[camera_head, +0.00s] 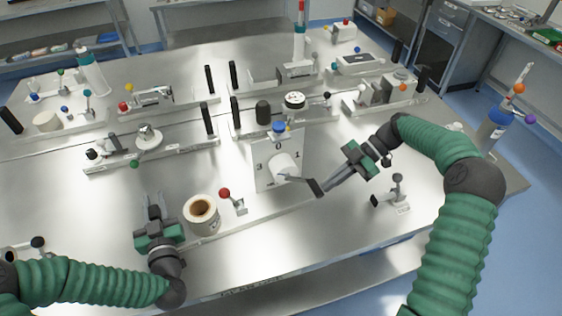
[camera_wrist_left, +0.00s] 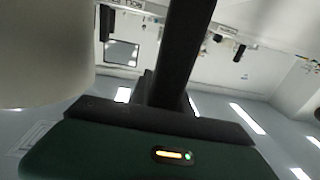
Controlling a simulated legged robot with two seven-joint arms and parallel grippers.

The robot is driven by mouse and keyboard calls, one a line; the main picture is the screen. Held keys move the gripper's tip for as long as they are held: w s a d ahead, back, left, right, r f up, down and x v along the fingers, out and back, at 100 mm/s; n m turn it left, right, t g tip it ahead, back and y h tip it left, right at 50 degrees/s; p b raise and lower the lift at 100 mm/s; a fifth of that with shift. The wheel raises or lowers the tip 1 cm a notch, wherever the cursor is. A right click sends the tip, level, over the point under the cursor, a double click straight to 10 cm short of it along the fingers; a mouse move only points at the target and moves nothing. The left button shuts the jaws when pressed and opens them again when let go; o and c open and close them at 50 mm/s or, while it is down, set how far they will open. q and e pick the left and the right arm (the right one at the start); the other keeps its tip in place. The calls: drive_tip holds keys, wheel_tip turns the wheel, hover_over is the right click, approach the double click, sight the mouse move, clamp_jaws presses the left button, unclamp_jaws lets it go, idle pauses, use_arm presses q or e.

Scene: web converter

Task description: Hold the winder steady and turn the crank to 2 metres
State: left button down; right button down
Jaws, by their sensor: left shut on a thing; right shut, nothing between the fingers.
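The winder is a pale base (camera_head: 250,213) with a white upright panel (camera_head: 262,158) marked 3, 0 and 1. A white hub with a grey crank arm (camera_head: 291,178) sticks out of the panel, pointing right. My right gripper (camera_head: 318,188) is shut and empty, its tips at the crank's outer end; whether they touch cannot be told. My left gripper (camera_head: 152,205) is shut at the winder's left end, seemingly on a dark upright post, mostly hidden by the fingers. A label roll (camera_head: 201,212) stands just right of it, and a large pale curved surface fills the left wrist view's upper left.
A red-knobbed lever (camera_head: 225,193) stands between roll and panel. A small lever stand (camera_head: 391,196) lies right of the winder. Other devices with black posts fill the table's back.

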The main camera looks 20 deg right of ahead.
drive_tip(key=f+y, duration=0.1)
drive_tip(key=a+f+y, duration=0.1)
drive_tip(key=f, duration=0.1)
drive_tip(key=shift+a+y, duration=0.2)
drive_tip(key=shift+y, duration=0.2)
drive_tip(key=shift+s+a+f, duration=0.2)
drive_tip(key=shift+a+f, duration=1.35)
drive_tip(key=v, duration=0.7)
drive_tip(key=shift+d+r, duration=0.15)
drive_tip(key=shift+d, duration=0.1)
drive_tip(key=d+r+m+h, duration=0.5)
drive_tip(key=r+m, duration=0.6)
drive_tip(key=m, duration=0.7)
drive_tip(key=w+a+r+x, duration=0.1)
drive_tip(key=x, duration=1.2)
drive_tip(key=shift+s+a+f, duration=0.2)
drive_tip(key=shift+s, duration=0.05)
